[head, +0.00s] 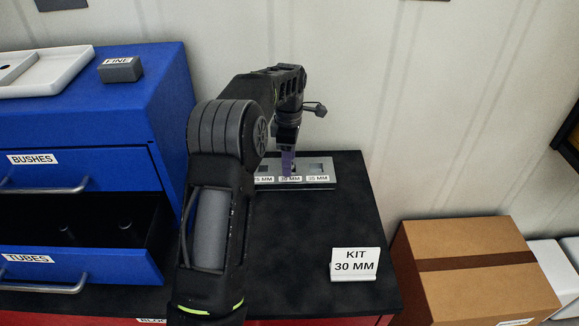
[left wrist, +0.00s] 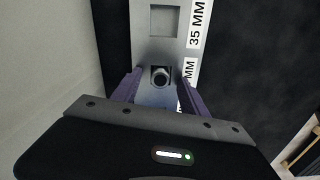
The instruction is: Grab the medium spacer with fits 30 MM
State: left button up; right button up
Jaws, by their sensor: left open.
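A grey metal plate (head: 331,170) with square openings lies on the black table top, with labels reading 30 MM and 35 MM and a partly hidden one at the left. My left gripper (head: 289,163) points down over the 30 MM place. In the left wrist view my left gripper (left wrist: 160,88) is open, its purple fingers on either side of the plate (left wrist: 140,45). A small round ring-like spacer (left wrist: 160,77) sits at the plate between the fingers, with no visible grip on it. In the head view the fingers hide it. My right gripper is not in view.
A blue cabinet (head: 170,90) stands left, its BUSHES drawer (head: 110,170) shut and its TUBES drawer (head: 110,262) open with dark cylinders inside. A KIT 30 MM sign (head: 355,262) stands at the table's front right. A cardboard box (head: 470,250) is further right.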

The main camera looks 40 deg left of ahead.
pick_arm(q)
jog(key=shift+c, duration=0.5)
grip_shut()
dwell(0.5)
